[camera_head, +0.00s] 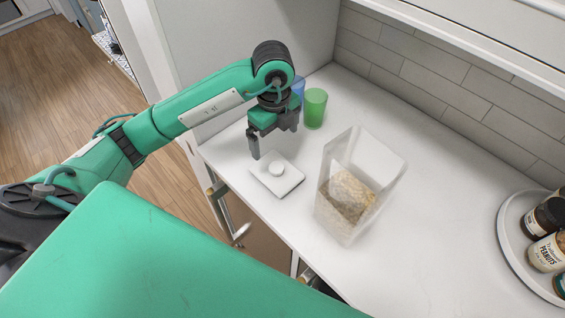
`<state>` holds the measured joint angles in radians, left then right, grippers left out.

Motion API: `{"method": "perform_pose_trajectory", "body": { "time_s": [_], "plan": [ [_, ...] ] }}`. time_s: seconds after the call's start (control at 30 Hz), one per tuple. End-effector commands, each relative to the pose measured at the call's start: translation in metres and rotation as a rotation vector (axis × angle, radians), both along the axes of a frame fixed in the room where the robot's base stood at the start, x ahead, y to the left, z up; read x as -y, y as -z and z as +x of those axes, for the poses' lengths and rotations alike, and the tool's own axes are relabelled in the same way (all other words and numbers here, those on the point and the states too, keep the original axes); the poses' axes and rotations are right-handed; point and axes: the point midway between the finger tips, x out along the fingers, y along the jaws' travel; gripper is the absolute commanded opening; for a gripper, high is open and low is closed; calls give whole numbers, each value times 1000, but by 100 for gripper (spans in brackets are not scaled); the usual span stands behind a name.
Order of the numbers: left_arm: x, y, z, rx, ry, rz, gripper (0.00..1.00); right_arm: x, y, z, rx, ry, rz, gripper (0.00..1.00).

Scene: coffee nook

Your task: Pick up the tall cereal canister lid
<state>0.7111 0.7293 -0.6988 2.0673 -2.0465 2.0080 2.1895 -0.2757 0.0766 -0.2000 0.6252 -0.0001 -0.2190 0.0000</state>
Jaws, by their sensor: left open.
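The canister lid (266,183) is a white square plate with a round knob on top. It lies flat on the white counter near its front edge. The tall clear canister (336,221) stands to the right of the lid, open at the top, with cereal in its lower part. My left gripper (270,146) is open and empty, pointing down just above and behind the lid, apart from the knob. One finger shows clearly; the other is partly hidden. My right gripper is not in view.
A green cup (315,108) stands behind my left gripper, with a blue cup (298,88) partly hidden beside it. A round tray (509,236) with several jars sits at the far right. The counter (420,235) between canister and tray is clear. A tiled wall (440,85) bounds the back.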

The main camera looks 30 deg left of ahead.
Motion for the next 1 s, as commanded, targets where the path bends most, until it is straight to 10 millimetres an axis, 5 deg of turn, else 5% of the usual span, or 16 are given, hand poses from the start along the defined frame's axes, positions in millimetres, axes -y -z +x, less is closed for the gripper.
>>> {"method": "perform_pose_trajectory", "body": {
  "time_s": [0.3, 0.7, 1.0],
  "plan": [
    [0, 50, -1, -7, -1, 0, 100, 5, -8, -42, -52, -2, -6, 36],
    [1, 89, 0, -5, 0, -2, 100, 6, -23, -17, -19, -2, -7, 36],
    [1, 129, 1, -5, 0, -2, 100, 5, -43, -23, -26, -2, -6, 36]
  ]
}}
